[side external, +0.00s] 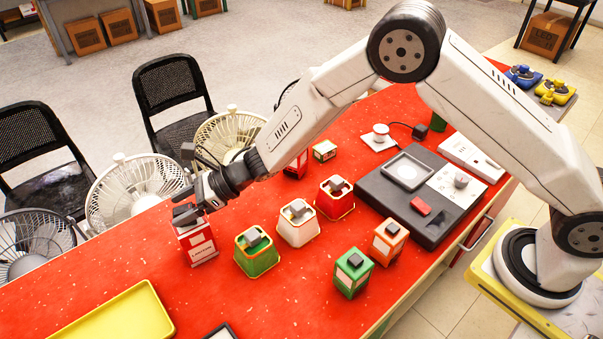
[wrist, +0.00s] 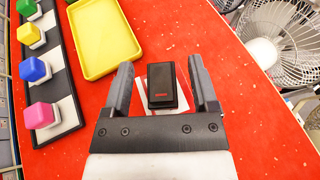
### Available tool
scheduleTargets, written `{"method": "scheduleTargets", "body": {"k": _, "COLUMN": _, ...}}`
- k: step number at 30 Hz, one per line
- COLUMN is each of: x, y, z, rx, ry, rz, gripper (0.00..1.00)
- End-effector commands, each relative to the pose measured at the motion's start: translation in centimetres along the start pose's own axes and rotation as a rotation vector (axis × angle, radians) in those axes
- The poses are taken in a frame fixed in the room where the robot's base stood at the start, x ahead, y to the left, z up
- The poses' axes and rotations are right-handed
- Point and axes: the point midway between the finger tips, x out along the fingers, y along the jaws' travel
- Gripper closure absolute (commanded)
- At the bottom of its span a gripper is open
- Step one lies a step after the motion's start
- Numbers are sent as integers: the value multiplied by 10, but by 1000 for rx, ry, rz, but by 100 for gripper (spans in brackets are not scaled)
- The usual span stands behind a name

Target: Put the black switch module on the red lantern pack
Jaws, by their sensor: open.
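The black switch module (wrist: 161,84), a dark block with a small red mark, shows in the wrist view between my fingers. It appears to rest on top of a red and white pack, whose pale top edge (wrist: 184,98) shows around it. In the side view that red and white pack (side external: 200,245) stands upright on the red table near its far edge, with printed text on its front. My gripper (side external: 188,212) is right above the pack, and it also shows in the wrist view (wrist: 163,88). Its fingers are open on either side of the module, with gaps visible. The fingers partly hide the module in the side view.
Green (side external: 257,252), white (side external: 298,223) and red (side external: 335,198) tapered pots stand to the right. Smaller green (side external: 353,274) and orange (side external: 389,241) boxes have dark tops. A yellow tray (side external: 120,318) lies at front left. Fans (side external: 135,185) stand beyond the table.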

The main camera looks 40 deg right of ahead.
Motion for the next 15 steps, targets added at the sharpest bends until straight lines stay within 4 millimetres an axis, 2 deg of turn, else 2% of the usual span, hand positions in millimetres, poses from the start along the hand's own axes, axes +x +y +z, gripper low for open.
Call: {"method": "scheduleTargets", "body": {"k": 15, "x": -73, "y": -1, "z": 0, "rx": 1, "ry": -1, "rz": -2, "gripper": 25}}
